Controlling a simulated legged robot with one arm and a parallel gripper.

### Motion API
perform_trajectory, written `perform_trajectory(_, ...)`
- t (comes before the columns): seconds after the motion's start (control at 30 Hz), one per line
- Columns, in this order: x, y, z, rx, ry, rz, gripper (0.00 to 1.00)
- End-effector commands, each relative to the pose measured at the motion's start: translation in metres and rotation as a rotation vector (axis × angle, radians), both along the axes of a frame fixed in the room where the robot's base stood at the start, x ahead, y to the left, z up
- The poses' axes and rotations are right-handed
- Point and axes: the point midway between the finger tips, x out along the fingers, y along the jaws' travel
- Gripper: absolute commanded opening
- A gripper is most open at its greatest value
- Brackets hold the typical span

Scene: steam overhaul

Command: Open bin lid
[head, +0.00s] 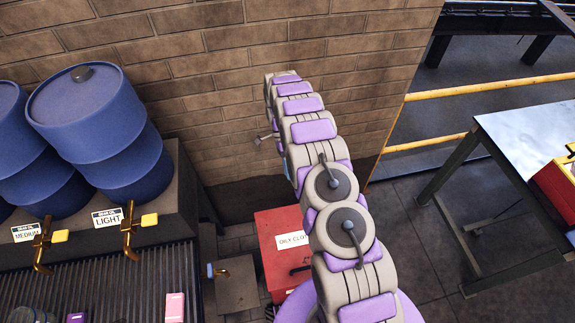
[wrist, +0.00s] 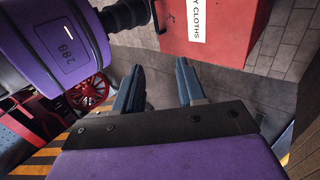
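The red bin (head: 270,253) stands on the floor by the brick wall, low in the middle of the head view, partly behind my arm. Its white label reads "OILY CLO…", the rest covered by the arm. The red bin (wrist: 250,45) also shows at the top of the wrist view, with "Y CLOTHS" on its label (wrist: 199,18). I see no raised lid; much of the bin is hidden or out of frame. My gripper (wrist: 160,82) is open, its two dark fingers apart with nothing between them. The fingers point toward the bin area without visibly holding it.
Blue drums (head: 95,125) rest on a rack with brass taps at the left. A steel-topped table (head: 530,135) stands at the right. Yellow railing (head: 450,92) runs behind. A red handwheel (wrist: 92,92) shows at the left of the wrist view. Paved floor lies between bin and table.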

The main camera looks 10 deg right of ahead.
Motion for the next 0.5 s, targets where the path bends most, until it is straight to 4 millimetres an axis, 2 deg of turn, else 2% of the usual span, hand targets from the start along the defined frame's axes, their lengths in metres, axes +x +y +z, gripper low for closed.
perform_trajectory(0.5,-0.050,0.000,0.005,0.000,0.002,0.000,0.40)
